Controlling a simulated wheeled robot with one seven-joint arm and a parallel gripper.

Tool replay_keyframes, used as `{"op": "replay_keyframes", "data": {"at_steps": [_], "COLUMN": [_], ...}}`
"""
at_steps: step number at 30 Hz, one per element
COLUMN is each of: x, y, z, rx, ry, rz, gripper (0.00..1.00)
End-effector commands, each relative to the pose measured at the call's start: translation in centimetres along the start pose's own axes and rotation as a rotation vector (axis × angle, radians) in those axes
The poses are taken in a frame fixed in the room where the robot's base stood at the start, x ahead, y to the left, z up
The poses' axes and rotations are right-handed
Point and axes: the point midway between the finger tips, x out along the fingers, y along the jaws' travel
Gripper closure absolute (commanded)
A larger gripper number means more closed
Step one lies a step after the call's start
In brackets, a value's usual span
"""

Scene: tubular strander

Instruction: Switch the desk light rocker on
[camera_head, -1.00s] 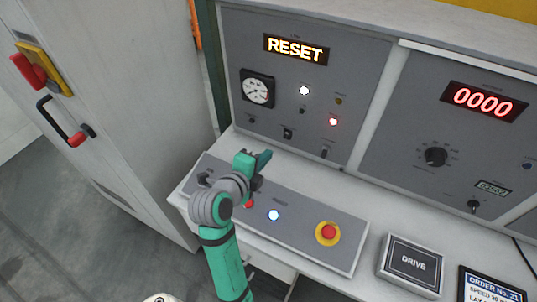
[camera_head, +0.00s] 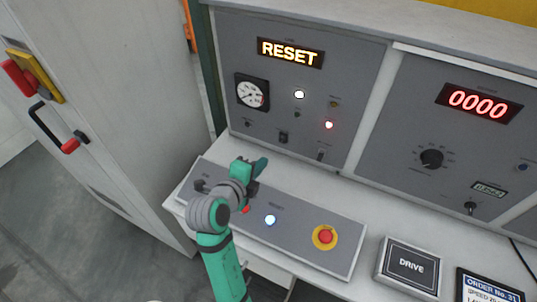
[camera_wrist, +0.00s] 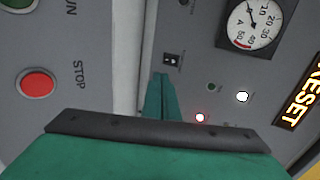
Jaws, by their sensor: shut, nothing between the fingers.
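A small black rocker switch (camera_head: 283,137) sits low on the upright grey panel, below the lit RESET display. It also shows in the wrist view (camera_wrist: 172,60), just beyond my fingertips. Its label is too small to read, and I cannot tell its position. My gripper (camera_head: 262,164) is shut and empty. It is above the sloped button console, left of and nearer than the rocker, apart from it. In the wrist view, the closed green fingers (camera_wrist: 160,93) point toward the panel with the rocker slightly above their tips.
The sloped console (camera_head: 300,246) carries a lit reset button (camera_head: 270,220), a red STOP button (camera_wrist: 35,83) and an emergency stop (camera_head: 325,236). A toggle (camera_head: 320,155) is right of the rocker. A gauge (camera_head: 252,92) is above left. A grey cabinet (camera_head: 110,120) stands left.

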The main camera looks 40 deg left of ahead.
Motion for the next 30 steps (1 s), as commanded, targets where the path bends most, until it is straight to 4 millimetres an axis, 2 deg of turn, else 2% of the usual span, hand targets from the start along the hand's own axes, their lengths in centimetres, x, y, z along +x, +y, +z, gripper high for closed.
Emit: {"op": "replay_keyframes", "data": {"at_steps": [18,24,30], "x": [10.5,12.4,13.0], "y": [-0.4,-0.9,-1.1], "z": [0.0,0.2,0.3], "rx": [0.001,0.0,-0.001], "ry": [0.002,-0.003,-0.004], "rz": [0.001,0.001,0.001], "gripper": [1.0,1.0,1.0]}}
